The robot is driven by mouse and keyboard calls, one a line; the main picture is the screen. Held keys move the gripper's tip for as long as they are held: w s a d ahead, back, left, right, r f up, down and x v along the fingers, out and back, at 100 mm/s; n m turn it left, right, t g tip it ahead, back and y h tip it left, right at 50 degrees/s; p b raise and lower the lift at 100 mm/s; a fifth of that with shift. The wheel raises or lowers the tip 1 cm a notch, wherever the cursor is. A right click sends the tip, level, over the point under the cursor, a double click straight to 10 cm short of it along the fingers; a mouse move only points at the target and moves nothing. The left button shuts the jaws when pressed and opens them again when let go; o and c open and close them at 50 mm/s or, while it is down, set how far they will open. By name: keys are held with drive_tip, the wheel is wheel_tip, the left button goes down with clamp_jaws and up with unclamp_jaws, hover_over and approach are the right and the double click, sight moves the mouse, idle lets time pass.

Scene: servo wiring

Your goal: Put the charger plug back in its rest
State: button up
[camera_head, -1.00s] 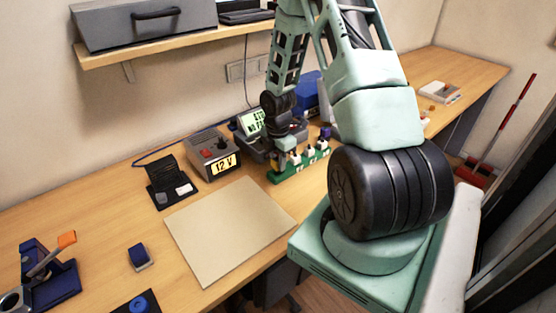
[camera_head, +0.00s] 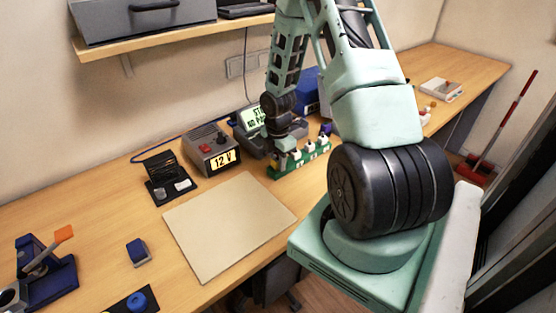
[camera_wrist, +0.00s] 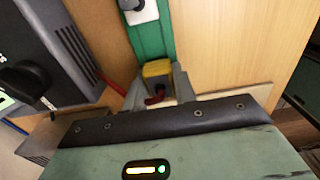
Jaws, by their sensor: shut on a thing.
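My gripper (camera_wrist: 157,86) is shut on a small yellow-topped block (camera_wrist: 157,69) with a dark lower part and a short red lead, seen in the wrist view. It looks to be the charger plug, but I cannot be sure. It lies at the near end of a green strip (camera_wrist: 152,41); whether it is seated there is unclear. In the head view the arm's end (camera_head: 284,142) is over the left part of this green strip (camera_head: 277,174), which carries several white-topped parts. I cannot tell which spot is the plug's rest.
A grey tester with a lit screen (camera_head: 251,119) stands close behind my gripper. A 12 V supply (camera_head: 214,148) and a black stand (camera_head: 170,190) are to the left. A beige mat (camera_head: 229,229) lies clear in front.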

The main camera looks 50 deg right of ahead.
drive_tip(key=o, duration=1.1)
drive_tip(key=shift+c, duration=0.2)
wheel_tip(320, 180, up, 17)
drive_tip(key=shift+r+b, duration=0.15)
drive_tip(key=shift+b, duration=0.15)
drive_tip(key=shift+a, duration=0.1)
drive_tip(key=s+a+r+m+b, duration=0.1)
drive_tip(key=a+m, duration=0.1)
drive_tip(key=a, duration=1.1)
drive_tip(key=s+a+r+m, duration=0.1)
drive_tip(key=a+r+m, duration=0.1)
drive_tip(key=a, duration=1.2)
drive_tip(key=s+a+m+b, duration=0.1)
drive_tip(key=s+a+m, duration=0.2)
drive_tip(key=s+a, duration=1)
drive_tip(key=shift+s+a+m+y, duration=0.25)
drive_tip(key=shift+s+m+y, duration=0.05)
drive_tip(key=shift+s, duration=0.75)
